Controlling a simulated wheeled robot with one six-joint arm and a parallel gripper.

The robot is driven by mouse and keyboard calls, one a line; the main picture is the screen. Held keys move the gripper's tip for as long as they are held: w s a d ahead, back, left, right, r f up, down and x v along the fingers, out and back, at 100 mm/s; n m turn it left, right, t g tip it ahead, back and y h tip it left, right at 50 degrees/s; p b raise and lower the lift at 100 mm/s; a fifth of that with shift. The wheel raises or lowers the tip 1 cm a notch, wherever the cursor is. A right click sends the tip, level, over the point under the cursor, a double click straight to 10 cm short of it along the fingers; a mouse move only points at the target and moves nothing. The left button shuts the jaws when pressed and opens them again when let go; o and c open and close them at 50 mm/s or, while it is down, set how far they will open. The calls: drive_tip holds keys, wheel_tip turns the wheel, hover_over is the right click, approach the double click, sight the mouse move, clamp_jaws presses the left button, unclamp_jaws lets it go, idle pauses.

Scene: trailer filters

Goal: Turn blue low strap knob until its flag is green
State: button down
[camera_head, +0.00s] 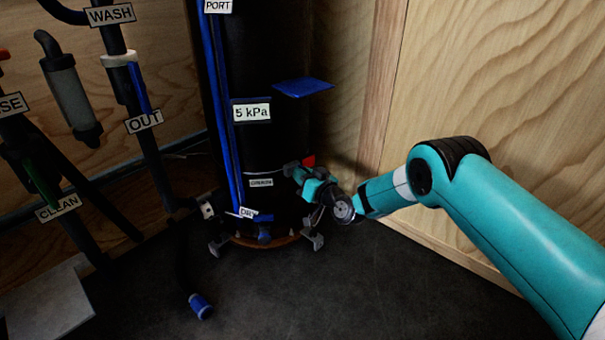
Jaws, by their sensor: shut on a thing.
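My gripper (297,171) reaches in from the right at the lower right side of a tall black filter vessel (272,140). It is shut at the low strap (262,173), where the blue low strap knob lies. The knob is mostly hidden by the fingers and is too small to make out. A small red flag (309,160) shows just above and behind the gripper; I see no green on it. My teal arm (510,205) comes in from the right edge.
A blue plate (303,87) sticks out above the gripper. Wooden walls (490,90) stand close on the right. Labelled pipes (150,135) stand at the left. A blue-capped hose end (200,306) lies on the dark floor, which is clear in front.

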drive_tip(key=shift+m, duration=0.3)
drive_tip(key=c, duration=1.2)
unclamp_jaws()
drive_tip(key=shift+o, duration=0.2)
drive_tip(key=shift+s+d, duration=0.1)
drive_tip(key=p+v, duration=1.7)
drive_tip(key=p, duration=0.2)
drive_tip(key=shift+d, duration=0.1)
